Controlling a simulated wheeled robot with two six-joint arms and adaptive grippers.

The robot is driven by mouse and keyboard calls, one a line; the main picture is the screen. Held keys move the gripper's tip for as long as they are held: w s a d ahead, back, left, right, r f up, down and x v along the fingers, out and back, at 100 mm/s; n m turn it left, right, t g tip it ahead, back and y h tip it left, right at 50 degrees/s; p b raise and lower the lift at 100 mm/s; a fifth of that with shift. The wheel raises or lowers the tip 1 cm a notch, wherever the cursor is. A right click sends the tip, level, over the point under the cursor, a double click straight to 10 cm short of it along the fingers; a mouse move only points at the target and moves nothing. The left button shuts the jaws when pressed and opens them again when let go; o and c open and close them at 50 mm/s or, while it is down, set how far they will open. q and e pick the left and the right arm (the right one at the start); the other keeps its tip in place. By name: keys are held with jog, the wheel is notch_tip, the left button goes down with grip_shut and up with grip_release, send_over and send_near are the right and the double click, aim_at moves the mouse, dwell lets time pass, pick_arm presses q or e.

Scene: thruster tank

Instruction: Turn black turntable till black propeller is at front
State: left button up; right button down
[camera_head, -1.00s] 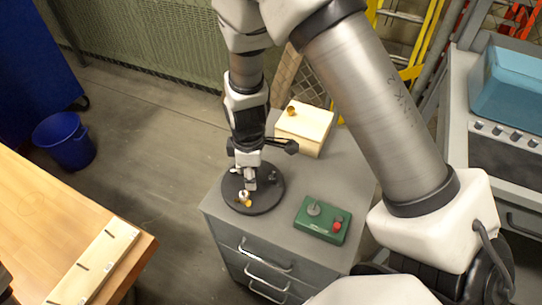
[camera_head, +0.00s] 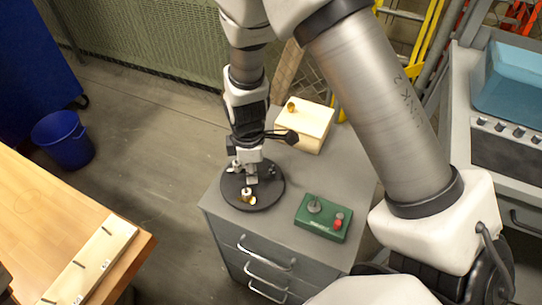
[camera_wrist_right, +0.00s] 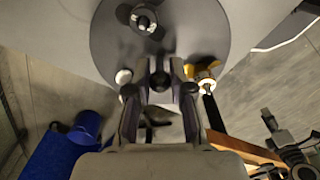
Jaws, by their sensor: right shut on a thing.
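The black turntable (camera_head: 272,197) is a round disc on the grey cabinet; it fills the upper middle of the right wrist view (camera_wrist_right: 205,25). A white-and-gold piece (camera_head: 247,196) sits on its front part, and a small white piece (camera_wrist_right: 123,76) near its rim on the back left. A dark ringed piece (camera_wrist_right: 143,18) shows only in the wrist view; I cannot tell if it is the black propeller. My right gripper (camera_head: 251,179) points down over the disc, shut on a dark round knob (camera_wrist_right: 160,82). My left gripper (camera_wrist_right: 285,145) shows small at the wrist view's right; its jaws are unclear.
A green control box (camera_head: 323,218) with a red button stands right of the turntable. A cream box (camera_head: 305,124) stands behind. A wooden table (camera_head: 45,215) is at the left, a blue bucket (camera_head: 63,140) on the floor. The grey cabinet (camera_head: 290,250) has drawer handles in front.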

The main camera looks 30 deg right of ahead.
jog(key=shift+n+b, duration=0.3)
jog(key=shift+n, duration=0.4)
jog(key=shift+f, duration=0.1)
jog(key=n+b, duration=0.1)
jog(key=n, duration=0.1)
jog(key=shift+n, duration=0.3)
jog(key=shift+n+b, duration=0.3)
jog(key=shift+n, duration=0.2)
jog(key=shift+n+b, duration=0.45)
jog(key=shift+n, duration=1.25)
